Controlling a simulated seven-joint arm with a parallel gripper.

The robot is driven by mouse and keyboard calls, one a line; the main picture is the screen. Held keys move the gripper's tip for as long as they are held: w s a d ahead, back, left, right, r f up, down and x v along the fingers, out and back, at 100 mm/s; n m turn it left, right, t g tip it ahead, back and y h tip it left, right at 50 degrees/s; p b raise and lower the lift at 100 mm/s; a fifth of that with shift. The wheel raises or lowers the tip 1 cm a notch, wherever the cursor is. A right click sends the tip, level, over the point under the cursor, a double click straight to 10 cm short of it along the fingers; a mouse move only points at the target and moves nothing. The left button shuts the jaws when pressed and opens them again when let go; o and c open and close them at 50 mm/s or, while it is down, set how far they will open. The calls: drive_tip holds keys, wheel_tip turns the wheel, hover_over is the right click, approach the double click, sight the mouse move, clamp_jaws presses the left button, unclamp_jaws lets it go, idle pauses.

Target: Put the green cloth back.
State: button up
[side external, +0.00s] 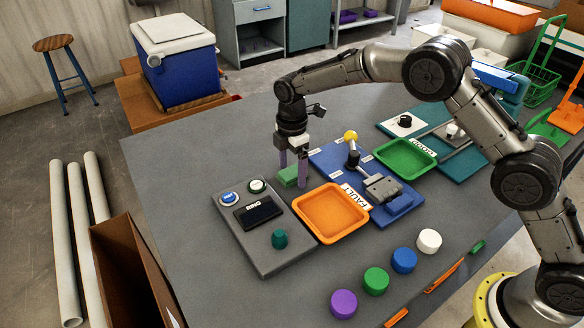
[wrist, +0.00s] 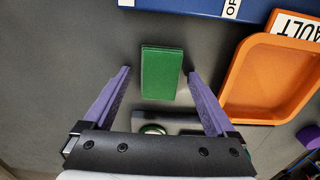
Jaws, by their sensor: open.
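The green cloth (wrist: 162,73) is a small folded block lying on the grey table in the wrist view. In the side view the green cloth (side external: 288,176) shows at the fingers of my gripper, partly hidden by them. My gripper (side external: 293,178) points down with its purple fingers apart. In the wrist view my gripper (wrist: 159,75) is open, one finger on each side of the cloth's line, with gaps on both sides. I cannot tell how high the fingertips are above the table.
An orange tray (side external: 331,212) stands to the right, by a blue panel (side external: 329,156) with a yellow-knobbed lever (side external: 351,136). A grey button box (side external: 243,228) is in front of the cloth. A green tray (side external: 406,158) lies further right. Several coloured cylinders stand nearer. The table's left part is clear.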

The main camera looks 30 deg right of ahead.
sight(292, 172)
wheel_tip(292, 172, up, 13)
drive_tip(key=s+d+r+m+t, duration=0.1)
drive_tip(key=s+d+r+m, duration=0.35)
drive_tip(key=s+r, duration=0.2)
drive_tip(key=s+d+r+m+t, duration=0.1)
drive_tip(key=s+d+r+m, duration=0.15)
drive_tip(key=s, duration=0.35)
drive_tip(key=s+d+r+m+t, duration=0.1)
drive_tip(key=s+d+r+m, duration=0.1)
drive_tip(key=s+d+r, duration=0.3)
drive_tip(key=s+d+f+m+t, duration=0.1)
drive_tip(key=s+f+m, duration=0.2)
drive_tip(key=s, duration=0.7)
drive_tip(key=s+d+f+m+t, duration=0.1)
drive_tip(key=s+f+m, duration=0.3)
drive_tip(key=s, duration=0.6)
drive_tip(key=shift+d+f+m+t, duration=0.15)
drive_tip(key=shift+d+m+t, duration=0.15)
drive_tip(key=shift+m, duration=0.7)
